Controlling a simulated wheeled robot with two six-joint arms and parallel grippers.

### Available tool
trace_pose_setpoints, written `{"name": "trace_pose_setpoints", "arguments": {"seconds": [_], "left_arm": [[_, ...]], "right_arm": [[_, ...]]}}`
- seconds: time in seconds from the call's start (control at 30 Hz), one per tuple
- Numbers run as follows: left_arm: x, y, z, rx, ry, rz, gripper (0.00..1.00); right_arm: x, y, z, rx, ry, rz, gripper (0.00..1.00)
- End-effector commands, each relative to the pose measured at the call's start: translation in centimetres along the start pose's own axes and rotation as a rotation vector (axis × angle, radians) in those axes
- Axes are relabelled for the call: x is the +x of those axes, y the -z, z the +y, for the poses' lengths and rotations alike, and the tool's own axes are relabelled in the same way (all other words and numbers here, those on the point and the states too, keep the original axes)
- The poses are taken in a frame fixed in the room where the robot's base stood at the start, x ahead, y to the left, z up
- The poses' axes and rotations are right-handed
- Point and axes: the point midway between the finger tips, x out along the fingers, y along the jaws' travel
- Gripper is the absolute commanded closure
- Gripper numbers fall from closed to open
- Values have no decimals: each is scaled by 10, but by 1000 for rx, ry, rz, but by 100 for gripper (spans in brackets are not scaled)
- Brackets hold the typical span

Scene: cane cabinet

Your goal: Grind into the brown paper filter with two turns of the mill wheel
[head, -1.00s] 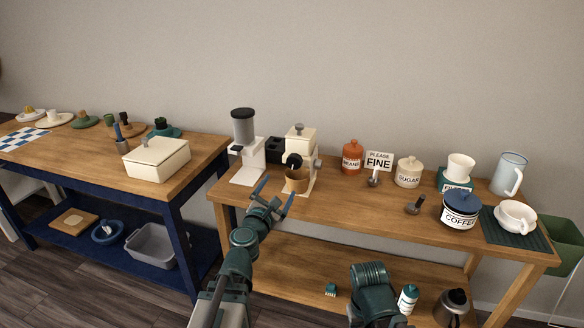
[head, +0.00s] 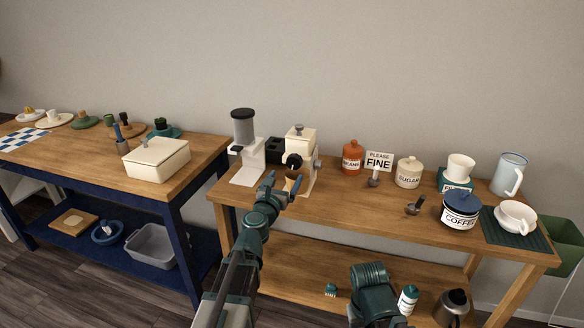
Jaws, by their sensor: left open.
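The cream mill (head: 303,142) stands at the back left of the right wooden table. It has a grey knob on top, a black round part (head: 292,160) on its front and a small grey part on its right side; I cannot tell which is the wheel. The brown paper filter (head: 292,184) is low at the mill's front, mostly hidden behind my left gripper. My left gripper (head: 284,184) is open, its fingers in front of the filter, one to each side in the picture. I cannot tell whether they touch it. My right gripper is not in view.
A white grinder with a grey hopper (head: 243,126) stands close left of the mill. To the right are a BEANS jar (head: 352,158), a PLEASE FINE sign (head: 379,160), a sugar jar (head: 408,172) and a coffee jar (head: 460,211). The table's front middle is clear.

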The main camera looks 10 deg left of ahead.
Motion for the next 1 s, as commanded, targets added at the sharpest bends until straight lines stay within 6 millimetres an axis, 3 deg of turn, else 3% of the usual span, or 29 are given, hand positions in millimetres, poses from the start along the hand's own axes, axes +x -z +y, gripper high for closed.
{"name": "trace_pose_setpoints", "arguments": {"seconds": [0.03, 0.2, 0.4, 0.87, 0.9, 1.0], "left_arm": [[15, 0, 1, 0, 0, 0, 5], [44, 0, 0, 1, 1, 0, 5], [68, 0, 0, 1, 1, 0, 5], [76, 0, 0, 1, 0, 0, 5], [76, 0, 0, 1, 0, 0, 7], [76, 0, 0, 1, 0, 0, 25]], "right_arm": [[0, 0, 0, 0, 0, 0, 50], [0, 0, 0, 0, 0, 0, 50], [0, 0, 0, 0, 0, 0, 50], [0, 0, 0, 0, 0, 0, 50], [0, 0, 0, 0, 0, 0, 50], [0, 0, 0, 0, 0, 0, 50]]}}
